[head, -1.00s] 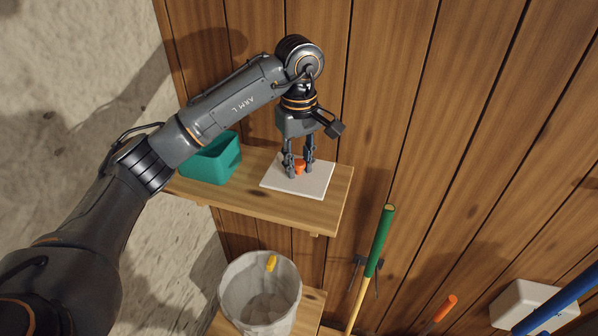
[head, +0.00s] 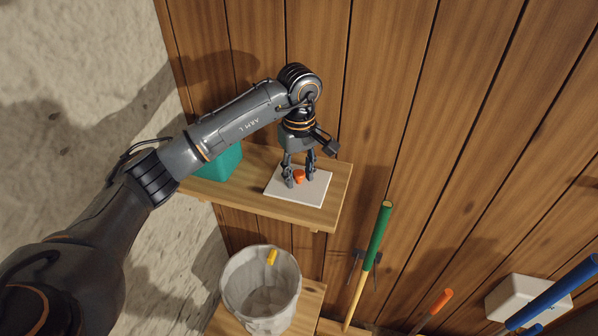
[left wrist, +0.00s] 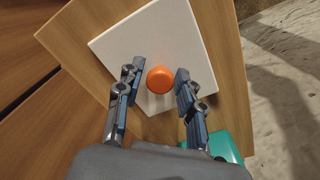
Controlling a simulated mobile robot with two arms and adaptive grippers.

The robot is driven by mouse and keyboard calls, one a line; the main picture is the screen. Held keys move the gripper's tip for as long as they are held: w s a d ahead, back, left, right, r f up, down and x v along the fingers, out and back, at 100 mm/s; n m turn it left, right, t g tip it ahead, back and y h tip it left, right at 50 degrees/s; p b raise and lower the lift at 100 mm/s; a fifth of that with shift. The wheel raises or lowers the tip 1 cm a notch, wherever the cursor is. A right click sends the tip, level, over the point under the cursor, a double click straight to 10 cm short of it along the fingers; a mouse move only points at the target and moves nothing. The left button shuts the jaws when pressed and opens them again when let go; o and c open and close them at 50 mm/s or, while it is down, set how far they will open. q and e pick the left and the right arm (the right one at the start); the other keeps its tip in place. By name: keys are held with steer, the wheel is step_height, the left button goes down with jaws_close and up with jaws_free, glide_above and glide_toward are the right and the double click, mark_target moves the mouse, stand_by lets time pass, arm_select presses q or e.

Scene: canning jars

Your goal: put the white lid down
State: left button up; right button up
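The white lid (head: 312,192) is a flat square plate with a round orange knob (head: 299,176) on top. It lies flat on the upper wooden shelf (head: 327,215), as far as the head view shows. The left wrist view shows the lid (left wrist: 133,40) and its knob (left wrist: 160,80) from above. My left gripper (head: 300,184) is over the lid, its fingers pointing down on either side of the knob. In the left wrist view the fingers (left wrist: 156,92) are apart, with a gap on both sides of the knob. My right gripper is not in view.
A teal bin (head: 222,165) stands on the shelf left of the lid, partly behind my arm. A pale bucket (head: 262,300) with a yellow piece at its rim stands below. Green, orange and blue handled tools and a white box (head: 515,294) are at the right.

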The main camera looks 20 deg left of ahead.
mark_target(299, 172)
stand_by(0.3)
arm_select(q)
steer(key=shift+r, duration=0.25)
step_height(299, 172, up, 4)
steer(key=shift+w+r+b, duration=0.1)
steer(key=shift+r+b, duration=0.15)
steer(key=shift+b, duration=0.6)
steer(key=shift+r, duration=3.65)
